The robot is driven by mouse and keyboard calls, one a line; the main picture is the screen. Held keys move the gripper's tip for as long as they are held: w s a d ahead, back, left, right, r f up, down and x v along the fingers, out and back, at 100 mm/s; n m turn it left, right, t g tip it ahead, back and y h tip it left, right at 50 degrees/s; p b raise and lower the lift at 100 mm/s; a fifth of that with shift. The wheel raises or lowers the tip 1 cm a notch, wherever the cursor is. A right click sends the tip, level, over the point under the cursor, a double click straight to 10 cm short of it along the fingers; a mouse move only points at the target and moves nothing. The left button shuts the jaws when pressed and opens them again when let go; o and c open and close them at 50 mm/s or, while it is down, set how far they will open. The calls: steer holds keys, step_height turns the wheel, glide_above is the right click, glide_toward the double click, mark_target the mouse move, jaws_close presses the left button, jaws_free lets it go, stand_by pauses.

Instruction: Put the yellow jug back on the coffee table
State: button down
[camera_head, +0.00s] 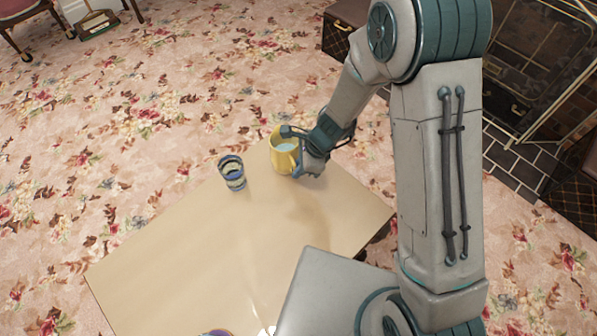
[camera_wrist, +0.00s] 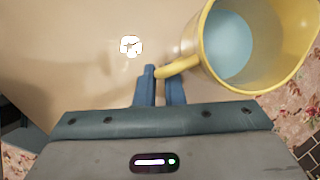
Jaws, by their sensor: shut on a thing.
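The yellow jug (camera_head: 281,158) is at the far corner of the coffee table (camera_head: 200,250), with pale blue showing inside it. In the wrist view the jug (camera_wrist: 207,62) is at the upper right, its open mouth facing the camera and its handle reaching left between my fingers. My gripper (camera_head: 293,153) is shut on the jug's handle; in the wrist view its blue fingers (camera_wrist: 161,84) are on either side of the handle's end. I cannot tell whether the jug's base touches the table top.
A blue-and-clear patterned glass (camera_head: 232,173) stands on the table just left of the jug. A purple-rimmed item (camera_head: 217,333) is cut off at the bottom edge. The middle of the table is clear. A dark brown trunk (camera_head: 343,28) stands on the floral carpet beyond.

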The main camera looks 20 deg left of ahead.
steer(key=shift+f, duration=0.8)
steer(key=shift+f, duration=0.15)
steer(key=c, duration=1.5)
jaws_free()
steer(key=shift+c, duration=0.2)
